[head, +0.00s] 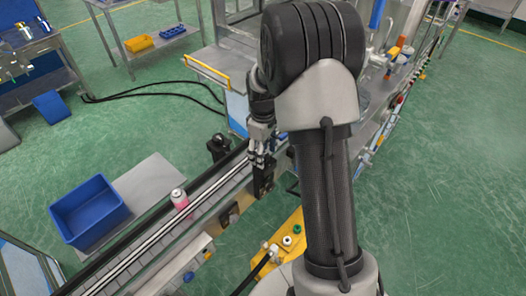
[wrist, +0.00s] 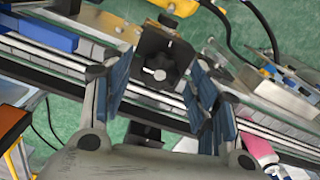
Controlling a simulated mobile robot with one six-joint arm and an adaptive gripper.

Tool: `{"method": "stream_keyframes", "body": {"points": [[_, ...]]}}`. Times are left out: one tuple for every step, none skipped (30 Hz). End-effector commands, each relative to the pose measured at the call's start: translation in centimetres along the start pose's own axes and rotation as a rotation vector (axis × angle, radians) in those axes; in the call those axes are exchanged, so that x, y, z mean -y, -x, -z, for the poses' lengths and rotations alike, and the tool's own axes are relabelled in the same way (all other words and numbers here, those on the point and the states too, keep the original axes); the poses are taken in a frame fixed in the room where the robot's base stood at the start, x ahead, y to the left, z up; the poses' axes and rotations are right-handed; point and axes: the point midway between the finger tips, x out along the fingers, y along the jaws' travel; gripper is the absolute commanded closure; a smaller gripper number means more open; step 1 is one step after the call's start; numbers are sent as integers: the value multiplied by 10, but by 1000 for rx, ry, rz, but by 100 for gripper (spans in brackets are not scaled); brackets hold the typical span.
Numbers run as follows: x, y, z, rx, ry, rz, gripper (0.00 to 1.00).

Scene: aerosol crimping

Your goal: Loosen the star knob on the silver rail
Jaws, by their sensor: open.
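In the wrist view a dark star knob (wrist: 158,68) shows against a black bracket block (wrist: 178,50). The block stands at the silver rail (wrist: 60,58), which crosses the picture on a slant. My gripper (wrist: 157,80) is open and empty, with one blue-padded finger to each side of the knob in this picture. I cannot tell how far the fingertips are from the knob, and no contact shows. In the head view my gripper (head: 260,160) points down over the rail (head: 150,232); the knob cannot be made out there.
A pink can (head: 180,200) stands on the conveyor left of my gripper; it also shows in the wrist view (wrist: 260,150). A blue bin (head: 90,212) sits on a grey plate beyond the conveyor. A yellow plate (head: 284,244) lies at the near side. Green floor is open at right.

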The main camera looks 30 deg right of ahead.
Motion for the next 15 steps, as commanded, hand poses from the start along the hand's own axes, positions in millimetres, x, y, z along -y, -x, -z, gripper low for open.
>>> {"method": "stream_keyframes", "body": {"points": [[-1, 5, 1, -2, 0, -2, 45], [-1, 8, 1, -2, 0, -3, 45], [-1, 14, 1, -3, 0, -4, 45], [-1, 19, 1, -4, 0, -4, 45], [-1, 24, 1, -4, 0, -4, 45], [-1, 33, 1, -5, 0, -5, 45], [-1, 39, 1, -4, 0, -5, 45], [-1, 46, 1, -5, 0, -5, 45], [-1, 56, 1, -5, 0, -5, 45], [-1, 62, 1, -5, 0, -6, 45], [-1, 68, 1, -4, 0, -5, 45], [-1, 77, 1, -4, 0, -5, 45], [-1, 82, 1, -4, 0, -5, 45], [-1, 88, 1, -4, 0, -5, 45], [-1, 95, 1, -4, 0, -4, 45]]}}
